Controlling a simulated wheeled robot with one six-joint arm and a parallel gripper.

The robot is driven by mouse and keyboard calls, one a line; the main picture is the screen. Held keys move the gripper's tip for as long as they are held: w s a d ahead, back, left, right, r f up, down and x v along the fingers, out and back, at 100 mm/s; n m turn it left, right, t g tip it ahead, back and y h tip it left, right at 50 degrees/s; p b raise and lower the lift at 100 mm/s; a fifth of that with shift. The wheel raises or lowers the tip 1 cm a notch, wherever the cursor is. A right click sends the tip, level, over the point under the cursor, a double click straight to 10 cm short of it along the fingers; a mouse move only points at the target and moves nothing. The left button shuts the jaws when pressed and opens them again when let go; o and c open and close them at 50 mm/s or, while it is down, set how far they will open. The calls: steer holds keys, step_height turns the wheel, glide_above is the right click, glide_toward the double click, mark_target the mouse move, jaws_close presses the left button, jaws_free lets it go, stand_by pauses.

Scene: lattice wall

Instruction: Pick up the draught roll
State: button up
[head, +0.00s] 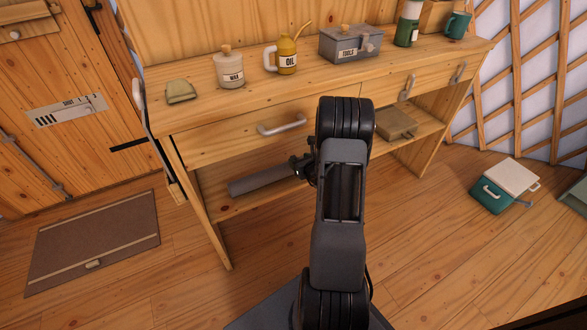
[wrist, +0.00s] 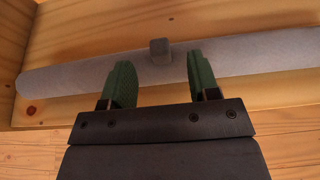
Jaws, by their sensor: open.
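The draught roll (head: 258,182) is a long grey cylinder on the lower shelf of the wooden bench. In the wrist view the roll (wrist: 75,78) lies across the picture, with a small grey block-shaped grip (wrist: 160,50) at its middle. My gripper (head: 302,168) is at the roll, under the bench top; my arm hides the roll's right part in the head view. In the wrist view my gripper (wrist: 158,62) is open, its two green fingers apart, one on either side of the grip. The fingers overlap the roll in the picture; I cannot tell whether they touch it.
The bench top (head: 205,112) and drawer handle (head: 281,125) are above my gripper. A wooden box (head: 394,121) sits on the lower shelf to the right. A brown mat (head: 95,240) lies before the door at left. A green box (head: 500,190) stands on the floor at right.

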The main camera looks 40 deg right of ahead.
mark_target(294, 158)
steer(key=shift+b+x, duration=0.45)
steer(key=shift+x, duration=1.45)
steer(key=shift+a+f, duration=0.1)
steer(key=shift+s, duration=0.1)
jaws_close()
